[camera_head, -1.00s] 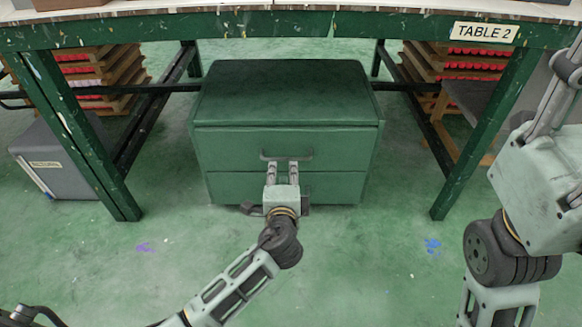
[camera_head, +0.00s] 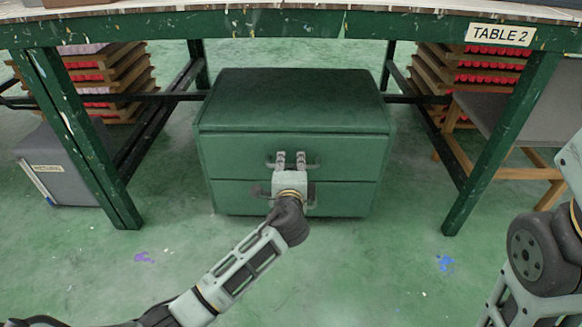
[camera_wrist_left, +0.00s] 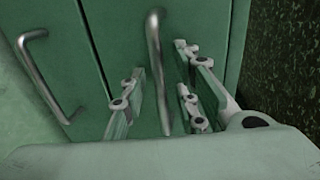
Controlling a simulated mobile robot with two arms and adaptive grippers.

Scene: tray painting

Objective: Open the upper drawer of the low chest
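The low chest (camera_head: 291,98) is dark green with two drawers and stands under the table. Its upper drawer (camera_head: 235,150) looks closed, with a grey bar handle (camera_head: 314,165). My left gripper (camera_head: 291,158) is in front of the upper drawer at the middle of this handle and hides part of it. In the left wrist view, the upper handle (camera_wrist_left: 157,70) lies between the open fingers (camera_wrist_left: 162,100), with a gap visible on both sides. The lower drawer (camera_head: 355,197) is also closed; its handle shows in the left wrist view (camera_wrist_left: 42,75). My right gripper is out of view.
The table's green legs (camera_head: 95,150) stand left and right of the chest. A grey box (camera_head: 65,175) is at the left, a stool (camera_head: 510,120) at the right, and stacked racks stand behind. The floor (camera_head: 380,265) before the chest is clear.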

